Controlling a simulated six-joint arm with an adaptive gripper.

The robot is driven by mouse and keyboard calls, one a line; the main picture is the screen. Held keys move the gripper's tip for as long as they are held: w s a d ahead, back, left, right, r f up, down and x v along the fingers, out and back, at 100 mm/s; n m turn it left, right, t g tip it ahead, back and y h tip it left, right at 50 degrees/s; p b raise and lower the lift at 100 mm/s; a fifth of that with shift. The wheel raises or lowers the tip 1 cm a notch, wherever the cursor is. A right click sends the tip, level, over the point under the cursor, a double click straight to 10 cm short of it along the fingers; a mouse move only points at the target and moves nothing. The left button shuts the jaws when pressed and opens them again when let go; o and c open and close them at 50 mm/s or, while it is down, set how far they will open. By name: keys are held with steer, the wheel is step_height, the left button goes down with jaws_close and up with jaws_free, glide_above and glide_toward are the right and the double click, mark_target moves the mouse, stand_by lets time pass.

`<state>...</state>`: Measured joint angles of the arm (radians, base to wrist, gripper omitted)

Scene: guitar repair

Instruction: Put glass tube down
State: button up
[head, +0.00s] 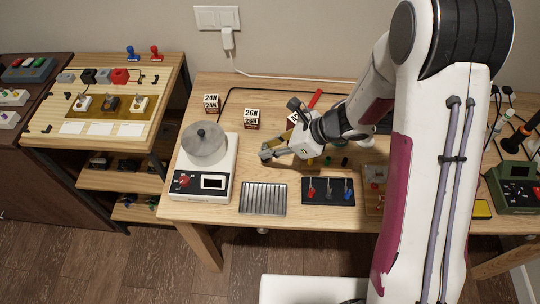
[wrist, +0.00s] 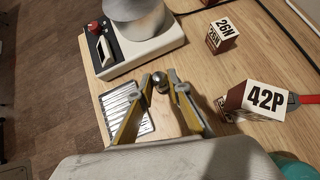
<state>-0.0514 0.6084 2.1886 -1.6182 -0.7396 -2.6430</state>
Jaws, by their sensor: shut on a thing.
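My gripper (wrist: 162,86) is shut on a small, shiny, rounded thing, the glass tube (wrist: 160,80), gripped between its fingertips. The tube seems to be seen nearly end-on in the wrist view, so its length is hidden. In the head view my gripper (head: 267,153) is above the wooden table (head: 215,210), right of the white device and behind the ribbed metal tray; I cannot make out the tube there. The ribbed tray (head: 263,198) also shows in the wrist view (wrist: 113,99), partly behind a finger. I cannot tell the tube's height above the table.
The white device (head: 206,180) with a metal pot (head: 204,140) stands left of my gripper. Labelled boxes stand behind, including 26N (head: 252,117) and 42P (wrist: 262,100). A black panel with coloured levers (head: 328,191) lies right of the tray. Bare wood shows around the tray.

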steer(key=shift+f, duration=0.1)
steer(key=shift+f, duration=2)
steer(key=shift+f, duration=0.1)
steer(key=o, duration=0.8)
steer(key=shift+o, duration=0.2)
steer(key=v, duration=1.2)
steer(key=shift+w+d, duration=0.1)
